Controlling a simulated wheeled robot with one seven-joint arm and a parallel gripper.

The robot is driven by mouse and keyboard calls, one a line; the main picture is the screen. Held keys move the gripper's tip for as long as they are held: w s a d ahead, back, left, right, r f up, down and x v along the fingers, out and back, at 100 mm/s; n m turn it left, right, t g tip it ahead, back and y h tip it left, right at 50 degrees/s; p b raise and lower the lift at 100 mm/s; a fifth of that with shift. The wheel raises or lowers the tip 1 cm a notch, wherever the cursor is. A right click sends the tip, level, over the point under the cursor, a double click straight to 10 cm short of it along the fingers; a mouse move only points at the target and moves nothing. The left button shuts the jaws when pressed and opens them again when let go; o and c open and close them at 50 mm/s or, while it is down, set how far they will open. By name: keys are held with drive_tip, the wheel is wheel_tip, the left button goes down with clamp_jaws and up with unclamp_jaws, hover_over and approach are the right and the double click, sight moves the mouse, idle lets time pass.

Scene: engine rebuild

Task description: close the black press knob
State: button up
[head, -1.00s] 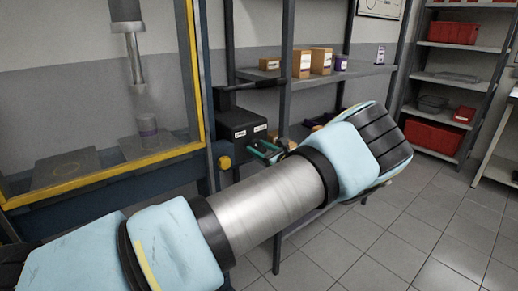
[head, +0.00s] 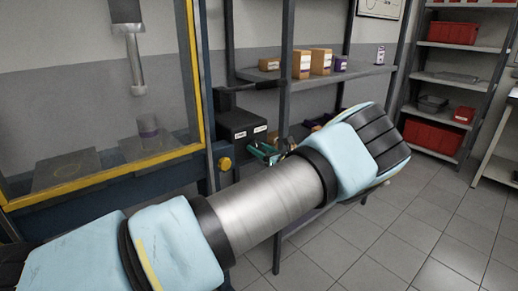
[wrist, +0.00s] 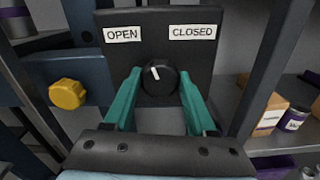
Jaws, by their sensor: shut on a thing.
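The black press knob (wrist: 160,78) sits on a dark control box (wrist: 195,60), below a white OPEN label (wrist: 122,34) at left and a white CLOSED label (wrist: 192,32) at right. Its white mark points nearly straight up, leaning slightly toward OPEN. My gripper (wrist: 160,77) has teal fingers on both sides of the knob and is shut on it. In the head view, my gripper (head: 266,152) is at the front of the control box (head: 240,126), partly hidden by my arm; the knob cannot be made out there.
A yellow button (wrist: 67,94) is left of the knob on the blue press frame. The yellow-edged press guard (head: 105,178) stands at left. A shelf (head: 345,76) with boxes is behind, and its dark post (wrist: 275,65) is close to the right of my gripper.

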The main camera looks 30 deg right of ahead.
drive_tip(key=m+p, duration=0.1)
drive_tip(key=m, duration=0.4)
drive_tip(key=shift+m, duration=0.3)
drive_tip(key=m+p, duration=0.1)
drive_tip(key=m, duration=0.4)
drive_tip(key=shift+d, duration=0.1)
drive_tip(key=shift+m, duration=0.3)
drive_tip(key=o, duration=1.4)
drive_tip(key=s+b, duration=0.1)
drive_tip(key=s, duration=0.2)
drive_tip(key=s+d+b, duration=0.1)
drive_tip(key=s, duration=0.3)
drive_tip(key=s+d+b, duration=0.1)
drive_tip(key=s, duration=0.2)
drive_tip(key=shift+s, duration=0.35)
drive_tip(key=shift+s+f, duration=0.1)
